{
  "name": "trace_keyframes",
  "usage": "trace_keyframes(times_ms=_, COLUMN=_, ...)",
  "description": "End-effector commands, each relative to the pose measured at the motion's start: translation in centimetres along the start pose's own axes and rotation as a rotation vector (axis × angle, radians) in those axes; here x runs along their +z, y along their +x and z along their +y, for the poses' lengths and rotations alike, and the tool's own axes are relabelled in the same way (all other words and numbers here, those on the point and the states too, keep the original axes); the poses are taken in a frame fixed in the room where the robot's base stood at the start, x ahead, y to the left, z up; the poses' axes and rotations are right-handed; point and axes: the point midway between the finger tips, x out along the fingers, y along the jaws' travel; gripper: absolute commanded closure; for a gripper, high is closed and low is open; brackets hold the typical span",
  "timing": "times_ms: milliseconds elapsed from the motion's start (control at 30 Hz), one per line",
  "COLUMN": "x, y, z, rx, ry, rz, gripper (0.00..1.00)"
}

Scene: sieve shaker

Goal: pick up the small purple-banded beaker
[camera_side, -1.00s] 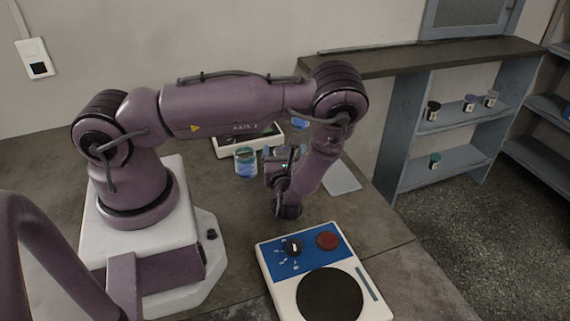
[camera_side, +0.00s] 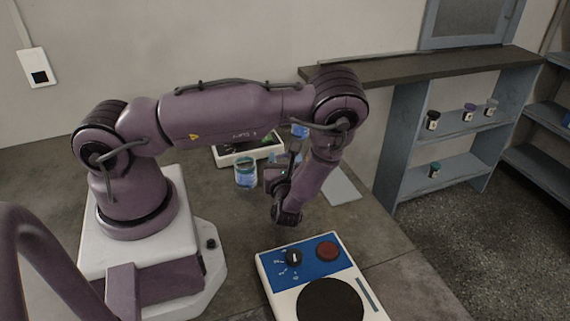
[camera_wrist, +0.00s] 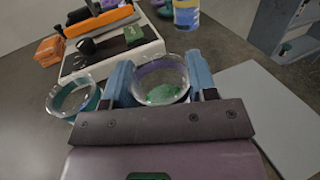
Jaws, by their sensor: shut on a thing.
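The purple-banded beaker (camera_wrist: 160,76) is a small clear glass with green grains at its bottom, seen from above in the wrist view. My gripper (camera_wrist: 159,62) has its two blue fingers on opposite sides of this beaker, shut on it. The beaker looks upright. In the side view my gripper (camera_side: 284,160) is beside the teal-banded beaker, and my wrist largely hides the held beaker. I cannot tell whether its base touches the table.
A teal-banded beaker (camera_side: 245,173) stands close left of my gripper. A white scale-like device (camera_wrist: 108,58) with orange items near it is behind. A blue-and-yellow container (camera_wrist: 186,13) stands further back. A grey flat pad (camera_side: 342,187) lies right. A white-and-blue shaker (camera_side: 320,262) is in front.

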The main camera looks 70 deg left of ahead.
Motion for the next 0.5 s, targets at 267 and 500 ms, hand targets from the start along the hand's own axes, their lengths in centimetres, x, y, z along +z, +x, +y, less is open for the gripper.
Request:
trace_keyframes(times_ms=267, x=2.6, y=0.0, z=-0.1, rx=-0.001, ry=-0.003, rz=0.0, gripper=0.73)
trace_keyframes(times_ms=500, x=5.1, y=0.0, z=-0.1, rx=-0.001, ry=-0.003, rz=0.0, gripper=0.73)
